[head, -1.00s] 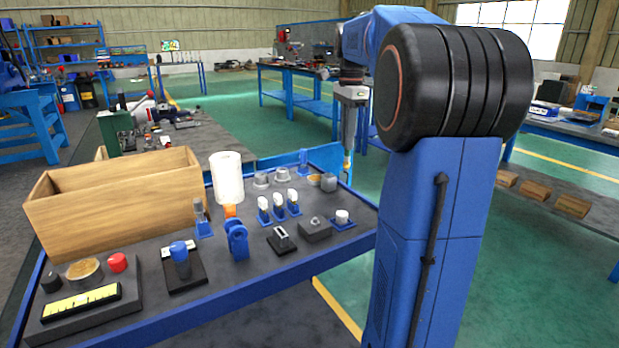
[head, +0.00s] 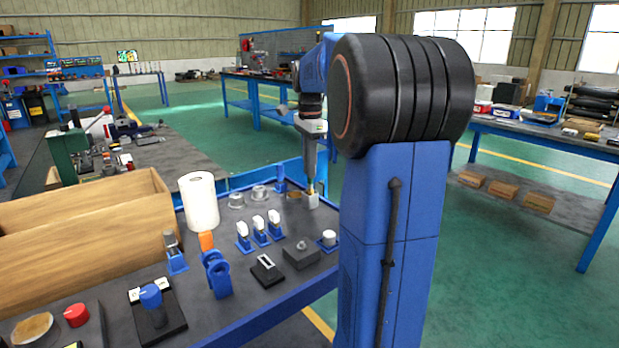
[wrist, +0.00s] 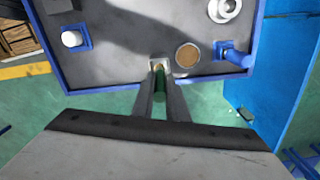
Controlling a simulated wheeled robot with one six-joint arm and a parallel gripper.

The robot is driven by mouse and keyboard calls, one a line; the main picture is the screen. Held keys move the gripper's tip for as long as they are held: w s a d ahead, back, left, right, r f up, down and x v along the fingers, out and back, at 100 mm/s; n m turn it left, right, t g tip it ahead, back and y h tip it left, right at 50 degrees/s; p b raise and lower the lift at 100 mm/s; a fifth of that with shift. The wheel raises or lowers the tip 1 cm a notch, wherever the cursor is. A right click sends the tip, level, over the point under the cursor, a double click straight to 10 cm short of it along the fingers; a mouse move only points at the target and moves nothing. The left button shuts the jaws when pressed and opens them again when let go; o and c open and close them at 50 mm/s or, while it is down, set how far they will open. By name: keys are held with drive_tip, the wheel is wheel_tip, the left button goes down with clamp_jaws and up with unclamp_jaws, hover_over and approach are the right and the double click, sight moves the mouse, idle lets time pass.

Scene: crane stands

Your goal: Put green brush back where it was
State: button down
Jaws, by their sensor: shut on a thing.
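My gripper (head: 312,183) is shut on the green brush. A small light-grey square holder (head: 311,201) stands at the tray's far right corner, directly below the fingertips. In the wrist view the holder (wrist: 160,61) lines up with the brush's far end. I cannot tell whether that end is inside the holder or just above it. The fingers hide much of the brush.
A round tan-topped disc (wrist: 187,55) lies close beside the holder. A blue stand (wrist: 233,54) is farther right. The blue-rimmed tray (head: 240,330) also bears a white roll (head: 199,202), several white-topped tools and a grey block (head: 302,254). A wooden box (head: 90,235) is left.

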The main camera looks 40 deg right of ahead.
sight(310, 188)
drive_tip(key=shift+f, duration=1.65)
drive_tip(key=shift+f, duration=0.1)
drive_tip(key=c, duration=1.7)
unclamp_jaws()
drive_tip(key=shift+c, duration=0.2)
wheel_tip(310, 188, up, 12)
drive_tip(key=shift+r, duration=0.15)
